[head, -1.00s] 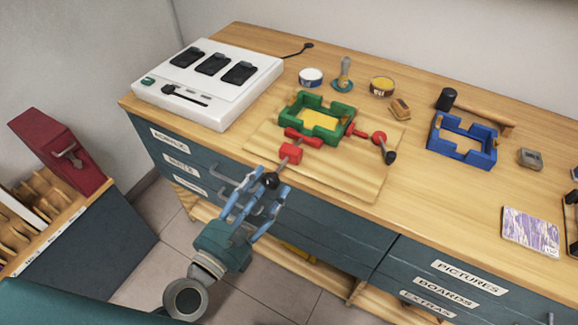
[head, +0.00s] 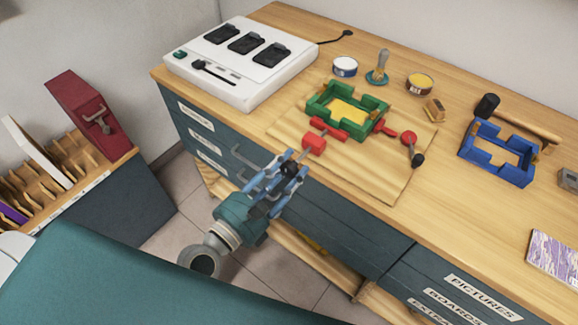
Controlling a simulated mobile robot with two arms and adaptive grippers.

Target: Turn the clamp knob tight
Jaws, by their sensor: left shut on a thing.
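A red clamp (head: 314,144) sits at the front edge of a wooden board, its pad against a green frame (head: 316,105) with a yellow panel inside. Its black knob (head: 289,168) sticks out toward me past the board's front edge. My left gripper (head: 292,168) is shut on this knob, its blue fingers on either side and partly hiding it. A second red clamp (head: 409,138) with a black knob (head: 418,160) stands at the board's right side, untouched. My right gripper is not in view.
A white device with black pads (head: 214,85) stands at the back left. Tins, a blue frame (head: 469,151) and a mallet (head: 487,105) lie behind and right. Drawer handles (head: 245,157) are close to my left gripper. The board's front right is clear.

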